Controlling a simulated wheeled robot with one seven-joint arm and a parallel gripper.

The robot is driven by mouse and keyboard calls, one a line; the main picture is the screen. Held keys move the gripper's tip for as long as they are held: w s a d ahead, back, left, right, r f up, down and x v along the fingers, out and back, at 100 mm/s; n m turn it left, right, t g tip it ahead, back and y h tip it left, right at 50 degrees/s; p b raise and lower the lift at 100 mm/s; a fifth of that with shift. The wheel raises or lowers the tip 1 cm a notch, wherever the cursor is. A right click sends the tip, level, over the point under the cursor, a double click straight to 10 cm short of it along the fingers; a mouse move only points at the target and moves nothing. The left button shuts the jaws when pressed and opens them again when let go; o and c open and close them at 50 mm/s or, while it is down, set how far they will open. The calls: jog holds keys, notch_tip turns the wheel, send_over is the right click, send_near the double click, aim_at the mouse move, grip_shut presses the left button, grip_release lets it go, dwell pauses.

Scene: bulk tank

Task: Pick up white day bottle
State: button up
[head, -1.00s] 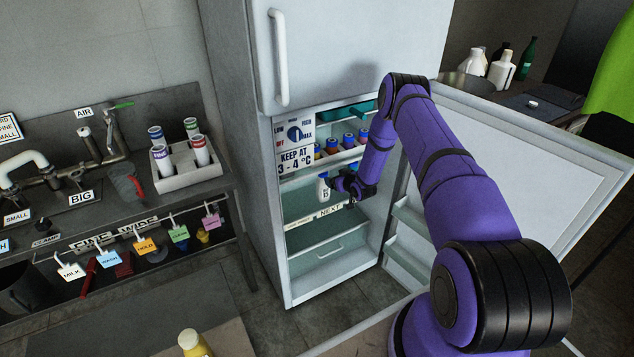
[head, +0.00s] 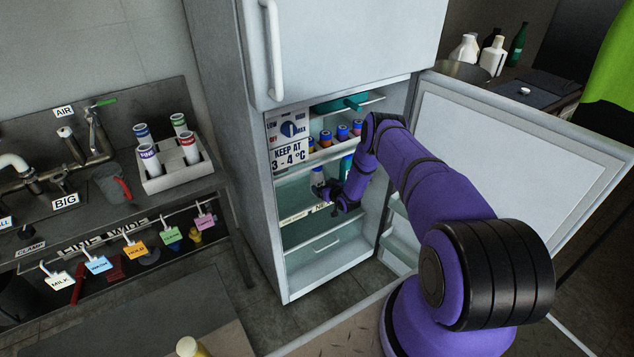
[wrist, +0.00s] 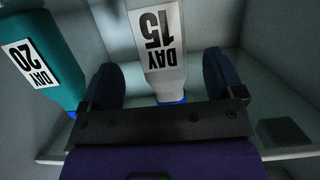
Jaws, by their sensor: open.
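The white day bottle stands on a shelf inside the open fridge, in the head view (head: 317,177), partly hidden by my gripper (head: 328,191). In the wrist view the white day bottle (wrist: 160,48) has a "DAY 15" label and a bit of blue at its near end. My gripper (wrist: 162,78) is open, with one dark finger on each side of the bottle. A gap shows between the bottle and each finger. A teal bottle (wrist: 38,62) labelled "DAY 20" is beside it, just outside the left finger.
The fridge door (head: 520,150) is open to the right. Several small capped bottles (head: 342,133) stand on the shelf above. A control panel with a "KEEP AT 3 - 4 °C" sign (head: 289,157) is at the opening's left. A white rack of tubes (head: 178,172) is on the counter.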

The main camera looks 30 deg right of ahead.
aim_at(320, 184)
jog(key=shift+x, duration=2.5)
jog(key=shift+f, duration=0.15)
jog(key=c, duration=1.2)
